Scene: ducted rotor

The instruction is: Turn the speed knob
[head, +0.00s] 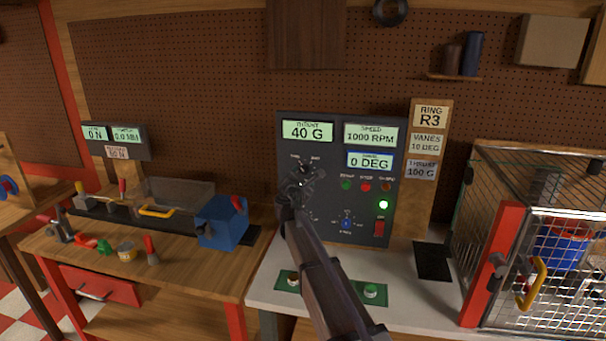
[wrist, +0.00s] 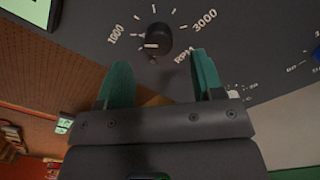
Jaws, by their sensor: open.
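The speed knob (wrist: 158,40) is a round black knob on the dark control panel (head: 330,205), ringed by marks from 1000 to 3000 RPM in the wrist view. Its pale pointer line faces the 1000 side. My gripper (wrist: 160,60) is open, with its two teal fingers apart, one on each side below the knob in the picture; I cannot tell whether they touch it. In the head view my gripper (head: 302,184) is at the panel's left part and largely covers the knob. The speed display (head: 370,134) reads 1000 RPM.
A blue knob (head: 346,223), a red switch (head: 379,228) and a lit green lamp (head: 383,204) are on the same panel. A wire-mesh cage (head: 560,255) stands at the right. A blue box (head: 222,222) sits on the left bench. Two green-based buttons lie in front.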

